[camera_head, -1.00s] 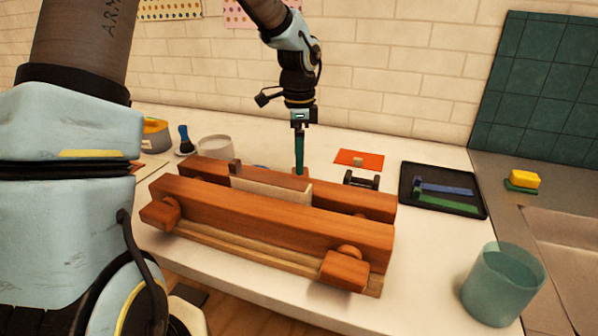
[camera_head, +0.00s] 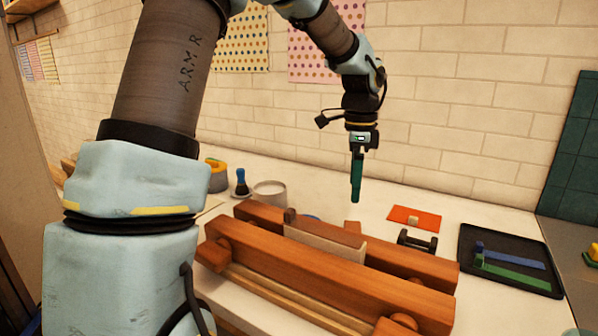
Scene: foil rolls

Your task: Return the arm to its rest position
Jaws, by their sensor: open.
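My gripper (camera_head: 356,190) hangs from my arm, pointing down, with its green fingers seen nearly edge-on. It is above the back part of a wooden press with long brown beams (camera_head: 330,262), with a gap between the fingertips and the wood. Nothing shows between the fingers; the gripper is open. A pale board (camera_head: 325,248) with small brown wooden pieces stands between the beams.
Behind and right of the press are an orange card (camera_head: 414,218), a small dark stand (camera_head: 416,241) and a black tray (camera_head: 512,287) holding blue and green strips. A white bowl (camera_head: 269,193) and a dark brush (camera_head: 241,184) stand at the back left. A brick wall closes the back.

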